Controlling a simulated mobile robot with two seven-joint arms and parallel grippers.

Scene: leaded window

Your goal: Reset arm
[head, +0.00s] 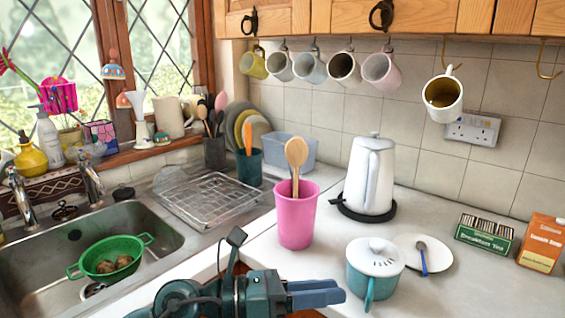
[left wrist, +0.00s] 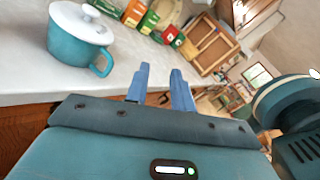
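My left gripper (head: 338,292) is at the bottom of the head view, in front of the counter edge, with its blue fingers pointing right. In the left wrist view its two fingers (left wrist: 160,70) stand apart with nothing between them, so it is open and empty. A teal pot with a white lid (head: 375,267) stands on the counter just right of the fingertips. It also shows in the left wrist view (left wrist: 78,38), apart from the fingers. My right gripper is in neither view.
A pink holder with a wooden spoon (head: 297,220) and a white kettle (head: 370,178) stand behind the gripper. A saucer with a spoon (head: 436,250), tea box (head: 484,235) and orange carton (head: 542,243) are at right. The sink holds a green colander (head: 97,262). Mugs hang above.

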